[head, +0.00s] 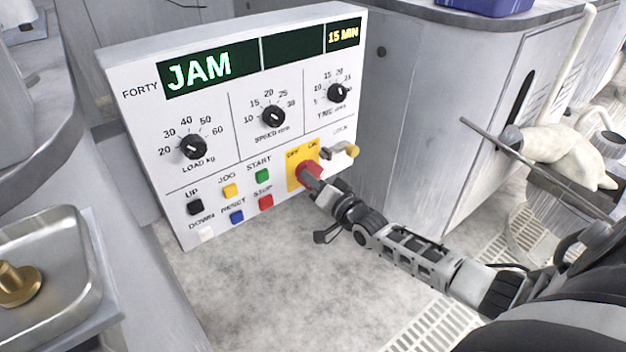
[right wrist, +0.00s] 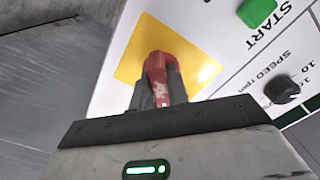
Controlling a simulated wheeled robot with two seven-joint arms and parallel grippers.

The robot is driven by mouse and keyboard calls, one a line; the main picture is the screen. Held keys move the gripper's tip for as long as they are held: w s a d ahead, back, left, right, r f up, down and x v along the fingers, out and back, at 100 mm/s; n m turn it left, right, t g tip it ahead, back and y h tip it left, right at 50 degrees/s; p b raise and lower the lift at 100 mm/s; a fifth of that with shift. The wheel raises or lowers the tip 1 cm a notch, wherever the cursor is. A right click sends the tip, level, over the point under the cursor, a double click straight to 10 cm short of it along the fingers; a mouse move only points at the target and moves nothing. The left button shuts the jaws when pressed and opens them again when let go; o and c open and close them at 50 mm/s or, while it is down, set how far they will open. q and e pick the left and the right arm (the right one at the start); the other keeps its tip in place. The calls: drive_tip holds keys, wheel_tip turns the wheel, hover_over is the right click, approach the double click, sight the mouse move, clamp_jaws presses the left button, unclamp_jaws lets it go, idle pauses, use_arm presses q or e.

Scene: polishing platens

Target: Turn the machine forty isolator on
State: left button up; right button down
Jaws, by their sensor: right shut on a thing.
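The machine forty panel (head: 215,95) is a white control box marked FORTY, with its display lit and reading JAM and 15 MIN. Its isolator is a red rotary handle (head: 308,172) on a yellow plate (head: 293,179) marked OFF and a second word partly readable as ON. My right gripper (head: 318,184) is at the handle, its fingers shut on it. In the right wrist view the red handle (right wrist: 160,68) shows between the two fingers, in front of the yellow plate (right wrist: 130,60). Which mark the handle points to cannot be told. My left gripper is not in view.
Lock lever (head: 340,151) with a yellow end sits just right of the isolator. Push buttons, such as red STOP (head: 265,201) and green START (head: 262,176), lie close to its left. A metal tray (head: 50,232) stands at lower left. A grey cabinet (head: 430,110) stands behind.

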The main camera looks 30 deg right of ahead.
drive_tip(key=shift+f, duration=0.1)
idle(0.3)
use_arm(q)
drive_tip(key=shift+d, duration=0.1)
use_arm(e)
drive_tip(key=c, duration=1.4)
unclamp_jaws()
drive_tip(key=shift+o, duration=0.2)
drive_tip(key=shift+s, duration=0.1)
